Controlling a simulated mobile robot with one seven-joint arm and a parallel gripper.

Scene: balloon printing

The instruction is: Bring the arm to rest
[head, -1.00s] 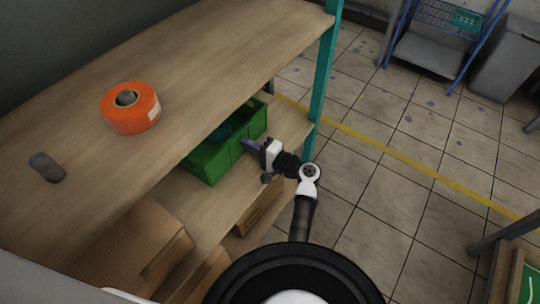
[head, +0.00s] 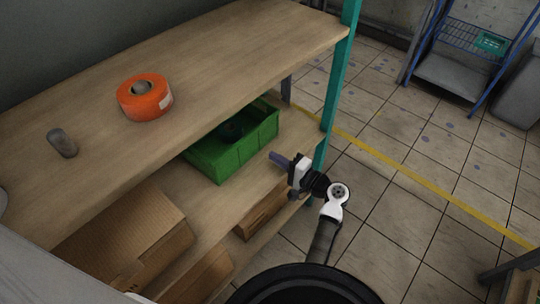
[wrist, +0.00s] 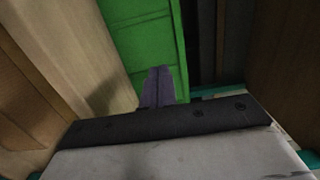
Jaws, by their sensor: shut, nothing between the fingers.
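My gripper (head: 277,158) is shut and empty in the head view. It is at the front edge of the lower shelf, to the right of the green bin (head: 236,150) and apart from it. My arm reaches up from the bottom of the head view to this spot. In the wrist view the closed purple fingers (wrist: 157,86) point toward the green bin's wall (wrist: 148,45). The bin stands on the lower shelf, and a dark round item (head: 230,131) lies in it.
On the upper shelf (head: 215,65) are an orange tape roll (head: 145,98) and a small grey cylinder (head: 62,143). Cardboard boxes (head: 130,240) sit below. A teal post (head: 340,85) stands close behind my gripper. A blue cart (head: 460,70) stands at the back.

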